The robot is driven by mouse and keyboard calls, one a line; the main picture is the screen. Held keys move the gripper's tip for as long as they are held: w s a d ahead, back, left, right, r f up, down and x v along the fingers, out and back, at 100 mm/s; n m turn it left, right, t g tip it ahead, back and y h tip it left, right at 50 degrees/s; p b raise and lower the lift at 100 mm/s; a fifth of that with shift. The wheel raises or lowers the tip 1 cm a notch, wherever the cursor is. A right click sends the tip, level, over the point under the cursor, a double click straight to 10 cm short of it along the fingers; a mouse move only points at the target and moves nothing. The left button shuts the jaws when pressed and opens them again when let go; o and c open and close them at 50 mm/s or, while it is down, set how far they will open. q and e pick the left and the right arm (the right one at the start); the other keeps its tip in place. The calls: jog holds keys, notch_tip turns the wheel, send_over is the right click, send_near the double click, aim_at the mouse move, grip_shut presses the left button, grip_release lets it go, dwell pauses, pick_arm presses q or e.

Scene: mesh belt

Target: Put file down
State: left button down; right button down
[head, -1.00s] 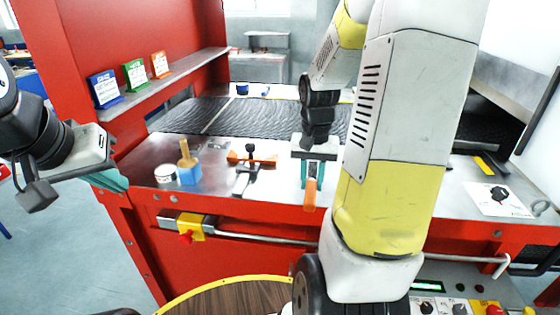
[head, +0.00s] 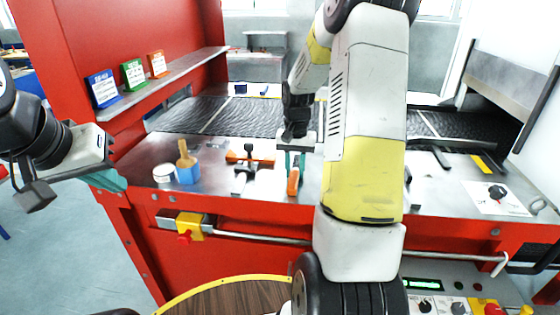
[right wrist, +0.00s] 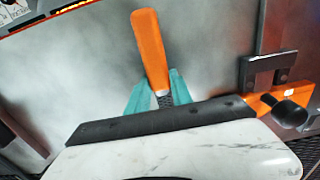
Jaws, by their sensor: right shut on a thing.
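The file has an orange handle (head: 293,182), which points toward the front edge of the metal table (head: 225,188). My right gripper (head: 295,160) is over the table near that edge, with teal fingers around the file. In the right wrist view the orange handle (right wrist: 150,50) sticks out beyond the teal fingers (right wrist: 158,95), and a short dark piece of the file shows between them. I cannot tell whether the file touches the table. My left gripper (head: 108,180) is off the table at the far left, seen from the side; its jaw gap is hidden.
Left of the file, an orange-and-black clamp (head: 240,156) is on the table; it also shows beside my right gripper in the wrist view (right wrist: 262,100). A blue pot with a wooden-handled brush (head: 187,170) and a white tin (head: 163,174) stand further left. The dark mesh belt (head: 190,115) lies behind.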

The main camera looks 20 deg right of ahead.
jog(key=shift+f, duration=0.25)
jog(key=c, duration=1.1)
grip_release()
jog(key=shift+s+f, duration=0.1)
